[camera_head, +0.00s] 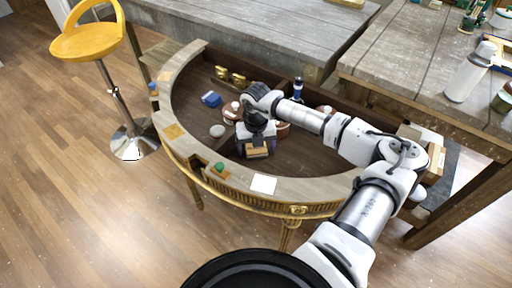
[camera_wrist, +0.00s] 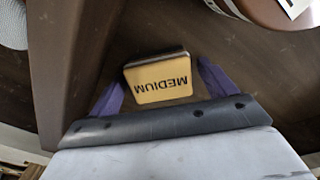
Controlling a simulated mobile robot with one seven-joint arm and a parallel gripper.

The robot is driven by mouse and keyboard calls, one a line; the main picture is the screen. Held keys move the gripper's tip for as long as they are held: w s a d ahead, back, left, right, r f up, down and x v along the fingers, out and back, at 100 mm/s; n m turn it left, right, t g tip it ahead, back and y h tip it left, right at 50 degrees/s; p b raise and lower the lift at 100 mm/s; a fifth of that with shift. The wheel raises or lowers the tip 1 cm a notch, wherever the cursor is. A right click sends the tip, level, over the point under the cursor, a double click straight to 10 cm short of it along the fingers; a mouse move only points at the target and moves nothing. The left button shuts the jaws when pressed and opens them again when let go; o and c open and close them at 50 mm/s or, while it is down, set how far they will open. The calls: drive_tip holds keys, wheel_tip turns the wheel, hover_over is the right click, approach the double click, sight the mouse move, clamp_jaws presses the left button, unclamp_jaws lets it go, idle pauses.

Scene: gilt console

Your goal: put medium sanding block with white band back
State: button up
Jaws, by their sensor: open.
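A tan block marked MEDIUM (camera_wrist: 158,78) lies between the two purple fingers of my gripper (camera_wrist: 162,72) in the wrist view. The lettering appears upside down there, and a dark edge shows along its top. No white band can be made out on the faces I see. The fingers are open, one on each side of the block, with a narrow gap on the right; whether the left finger touches cannot be told. In the head view my gripper (camera_head: 256,142) points down into the curved console, and the block (camera_head: 257,152) shows at its front edge.
The curved gilt console (camera_head: 180,149) has a raised pale rim around its dark inner surface. A blue item (camera_head: 211,99), a pale round item (camera_head: 217,131) and a dark bottle (camera_head: 298,88) stand inside. A white card (camera_head: 263,184) and a green knob (camera_head: 219,167) are at the front rim.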

wheel_tip(320, 180, up, 12)
drive_tip(key=b, duration=0.3)
drive_tip(key=shift+r, duration=0.15)
